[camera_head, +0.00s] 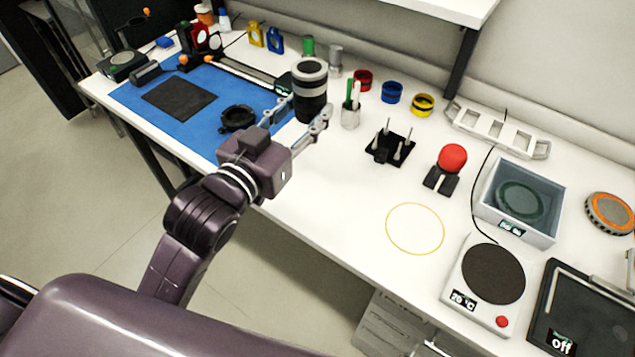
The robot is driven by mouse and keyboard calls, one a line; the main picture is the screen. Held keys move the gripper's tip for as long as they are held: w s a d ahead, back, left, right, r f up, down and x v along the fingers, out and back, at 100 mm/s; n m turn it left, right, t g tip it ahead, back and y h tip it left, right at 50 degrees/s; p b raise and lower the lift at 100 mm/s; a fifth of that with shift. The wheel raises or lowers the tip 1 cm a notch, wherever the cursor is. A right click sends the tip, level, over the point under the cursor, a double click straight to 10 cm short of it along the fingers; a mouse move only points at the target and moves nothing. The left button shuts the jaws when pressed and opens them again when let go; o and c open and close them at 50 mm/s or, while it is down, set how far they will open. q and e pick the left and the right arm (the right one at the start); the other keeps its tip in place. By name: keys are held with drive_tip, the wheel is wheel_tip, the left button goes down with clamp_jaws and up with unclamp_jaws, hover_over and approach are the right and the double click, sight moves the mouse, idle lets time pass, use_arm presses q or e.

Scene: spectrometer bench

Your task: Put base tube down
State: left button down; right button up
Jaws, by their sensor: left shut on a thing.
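The base tube (311,84), a black cylinder with silver-grey bands, stands upright between the fingers of my left gripper (309,108). The gripper is shut on it, reaching in from the lower left with one finger on each side. The tube is at the right edge of the blue mat (205,122). I cannot tell whether its bottom touches the table. My right gripper is not in view.
A pen cup (350,117) stands close to the right of the tube, with a black pronged stand (390,145) beyond. A black ring (238,118) lies on the mat. White table is clear around the yellow ring (415,205).

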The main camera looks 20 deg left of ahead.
use_arm(q)
wheel_tip(320, 180, down, 3)
drive_tip(key=b, duration=0.2)
hover_over(307, 186)
wheel_tip(307, 186, down, 11)
drive_tip(key=shift+w+f, duration=0.1)
drive_tip(key=shift+f, duration=0.6)
wheel_tip(307, 186, down, 4)
drive_tip(key=shift+r, duration=0.15)
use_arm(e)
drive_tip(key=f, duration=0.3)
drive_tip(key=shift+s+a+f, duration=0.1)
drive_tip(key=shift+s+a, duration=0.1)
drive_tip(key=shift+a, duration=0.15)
